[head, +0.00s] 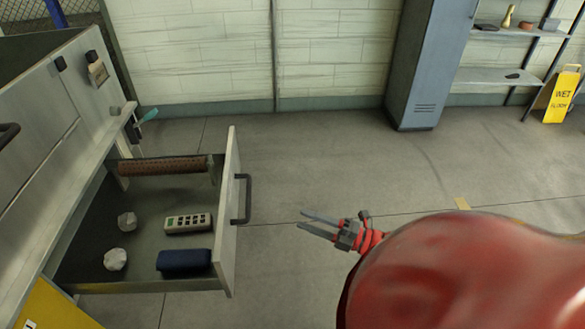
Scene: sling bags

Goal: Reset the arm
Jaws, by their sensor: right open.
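My right gripper (309,223) is in the head view, to the right of an open drawer. Its two grey fingers point left and are apart, with nothing between them. It hangs in free space, a short gap away from the drawer's dark handle (241,199). My red right arm (450,275) comes in from the lower right and covers part of the floor. My left gripper is not in view.
The open drawer (228,240) holds a grey remote-like device (188,222), a dark blue case (184,261) and two crumpled white balls (115,259). A blue-grey locker (429,65), shelves (497,77) and a yellow wet-floor sign (562,95) stand at the back right. The middle floor is clear.

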